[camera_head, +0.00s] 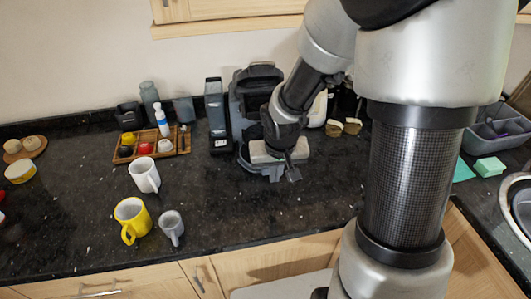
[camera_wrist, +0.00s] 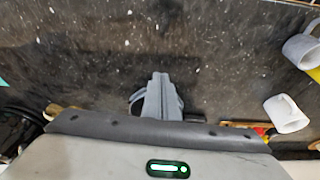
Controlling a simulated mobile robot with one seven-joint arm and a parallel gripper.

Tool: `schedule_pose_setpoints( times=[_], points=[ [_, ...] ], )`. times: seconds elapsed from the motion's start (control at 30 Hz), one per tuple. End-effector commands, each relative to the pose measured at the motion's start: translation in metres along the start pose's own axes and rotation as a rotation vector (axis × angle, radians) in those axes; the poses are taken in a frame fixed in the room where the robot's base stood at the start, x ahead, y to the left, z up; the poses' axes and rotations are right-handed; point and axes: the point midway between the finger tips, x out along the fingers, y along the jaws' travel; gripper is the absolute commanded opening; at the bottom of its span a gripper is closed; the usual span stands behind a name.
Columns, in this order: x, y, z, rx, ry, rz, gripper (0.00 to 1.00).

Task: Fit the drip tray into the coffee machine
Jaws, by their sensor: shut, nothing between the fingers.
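The coffee machine (camera_head: 245,92) is a dark grey unit standing at the back of the counter, partly hidden by my arm. A grey flat part (camera_head: 262,171) juts out at its foot, under my gripper. It looks like the drip tray, but I cannot tell it apart from the machine's base or see how it is seated. My gripper (camera_head: 292,174) is shut and empty, just in front of the machine. In the wrist view my gripper (camera_wrist: 160,78) shows its fingers together, with a curved grey edge (camera_wrist: 178,103) partly hidden behind them.
A white mug (camera_head: 144,176), a yellow mug (camera_head: 130,218) and a grey mug (camera_head: 171,226) stand to the left. A wooden tray (camera_head: 184,146) with jars and a bottle sits left of the machine. The counter in front of the machine (camera_head: 260,215) is clear.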

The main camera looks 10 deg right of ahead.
Motion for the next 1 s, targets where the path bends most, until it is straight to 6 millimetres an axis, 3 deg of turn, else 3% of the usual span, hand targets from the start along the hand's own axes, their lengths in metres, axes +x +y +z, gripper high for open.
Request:
schedule_pose_setpoints(
  times=[0.43,0.7,1.0],
  points=[
    [0.092,-0.001,0.002,-0.005,-0.005,0.001,0.0],
    [0.099,0.0,-0.032,-0.001,-0.001,0.001,0.0],
    [0.101,0.0,-0.038,-0.001,-0.001,0.001,0.0]
  ],
)
